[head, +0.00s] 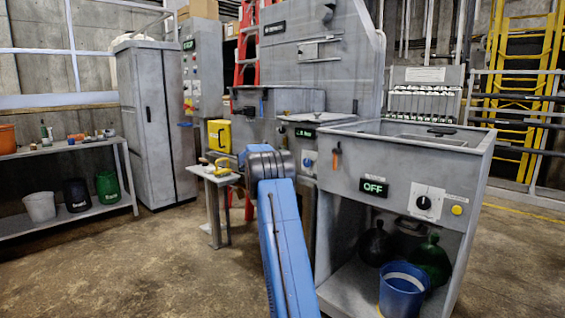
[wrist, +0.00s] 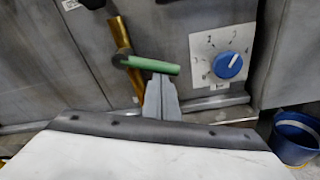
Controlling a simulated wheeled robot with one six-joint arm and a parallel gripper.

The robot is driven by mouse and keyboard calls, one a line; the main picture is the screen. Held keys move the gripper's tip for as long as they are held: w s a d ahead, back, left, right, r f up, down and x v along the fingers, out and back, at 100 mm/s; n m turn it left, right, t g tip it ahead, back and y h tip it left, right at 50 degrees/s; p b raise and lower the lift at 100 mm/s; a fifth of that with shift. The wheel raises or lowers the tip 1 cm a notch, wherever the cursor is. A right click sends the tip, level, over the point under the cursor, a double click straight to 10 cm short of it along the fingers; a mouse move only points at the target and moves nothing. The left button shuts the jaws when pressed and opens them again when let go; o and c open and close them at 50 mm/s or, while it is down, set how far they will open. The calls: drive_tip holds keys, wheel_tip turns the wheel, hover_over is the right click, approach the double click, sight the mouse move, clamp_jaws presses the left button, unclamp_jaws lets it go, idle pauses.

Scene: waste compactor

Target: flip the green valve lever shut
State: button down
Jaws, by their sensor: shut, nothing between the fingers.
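In the wrist view, the green valve lever (wrist: 150,64) lies nearly level, its right end slightly lower. Its left end meets a slanted brass pipe (wrist: 122,40) on the grey machine front. My gripper (wrist: 160,80) is shut and empty, with its grey fingertips just below the right half of the lever. They overlap its lower edge in the picture; I cannot tell whether they touch. In the head view, my blue arm reaches toward the machine, and I cannot make out the lever or the fingertips there.
A blue dial (wrist: 228,65) on a white plate sits right of the lever. A blue bucket (wrist: 297,138) stands at lower right. In the head view, a grey cabinet with an OFF display (head: 374,188) stands right of my arm, and a small table (head: 212,172) left of it.

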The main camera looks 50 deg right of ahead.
drive_tip(key=shift+s+r+n+g, duration=0.15)
drive_tip(key=shift+s+r+n, duration=0.15)
drive_tip(key=shift+r+n, duration=0.35)
drive_tip(key=shift+s+r+n+g, duration=0.15)
drive_tip(key=shift+s+r+n, duration=0.15)
drive_tip(key=shift+r+n, duration=0.35)
drive_tip(key=shift+f, duration=0.15)
wheel_tip(320, 180, down, 4)
drive_tip(key=a+r, duration=0.1)
drive_tip(key=a, duration=0.8)
drive_tip(key=shift+r, duration=0.25)
drive_tip(key=shift+a, duration=0.1)
